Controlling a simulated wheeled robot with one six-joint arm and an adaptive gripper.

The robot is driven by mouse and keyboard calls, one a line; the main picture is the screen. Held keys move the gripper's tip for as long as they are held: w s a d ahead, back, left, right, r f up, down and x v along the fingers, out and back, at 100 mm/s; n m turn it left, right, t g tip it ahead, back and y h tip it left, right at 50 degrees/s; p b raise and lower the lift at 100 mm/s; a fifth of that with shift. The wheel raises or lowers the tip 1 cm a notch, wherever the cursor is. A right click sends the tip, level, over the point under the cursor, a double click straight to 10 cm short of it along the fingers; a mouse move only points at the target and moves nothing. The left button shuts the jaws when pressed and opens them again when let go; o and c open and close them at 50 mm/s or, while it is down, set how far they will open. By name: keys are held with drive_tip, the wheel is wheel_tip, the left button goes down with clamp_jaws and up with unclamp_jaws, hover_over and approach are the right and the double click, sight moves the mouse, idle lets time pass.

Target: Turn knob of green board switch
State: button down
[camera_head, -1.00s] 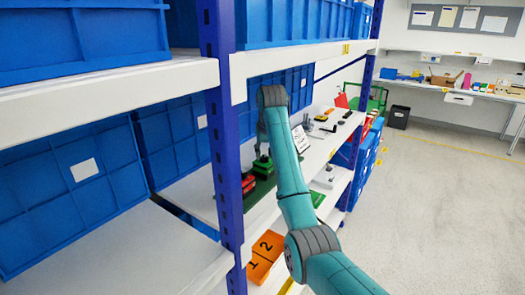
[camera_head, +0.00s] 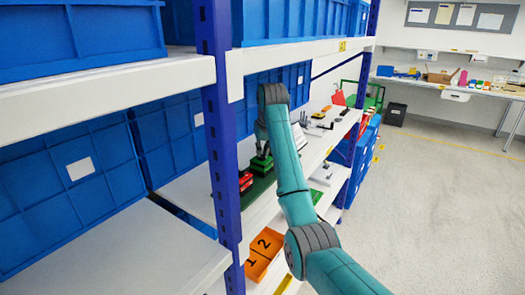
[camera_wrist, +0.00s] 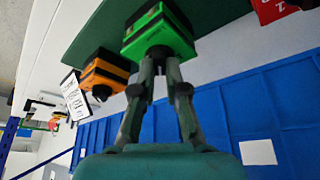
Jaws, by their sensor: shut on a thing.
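The green switch (camera_head: 261,164) sits on the dark green board (camera_head: 262,188) on the middle shelf; the green switch (camera_wrist: 160,38) also shows large in the wrist view. My gripper (camera_wrist: 160,57) is shut on its knob, one finger on each side. The knob itself is mostly hidden between the fingertips, so its angle cannot be told. In the wrist view an orange switch (camera_wrist: 105,76) with a black knob is beside the green one on the board (camera_wrist: 95,35). A red switch (camera_head: 245,181) is on the other side.
A blue shelf upright (camera_head: 222,130) stands left of my arm, and the upper shelf edge (camera_head: 290,56) runs above it. Blue crates (camera_head: 75,195) line the back. Small tools (camera_head: 322,120) lie farther along the shelf.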

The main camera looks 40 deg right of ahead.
drive_tip(key=n+y, duration=0.1)
drive_tip(key=n, duration=0.3)
drive_tip(key=shift+d, duration=0.2)
drive_tip(key=shift+d+n+y, duration=0.1)
drive_tip(key=shift+n+y, duration=0.8)
drive_tip(key=shift+n, duration=0.8)
drive_tip(key=c, duration=1.2)
unclamp_jaws()
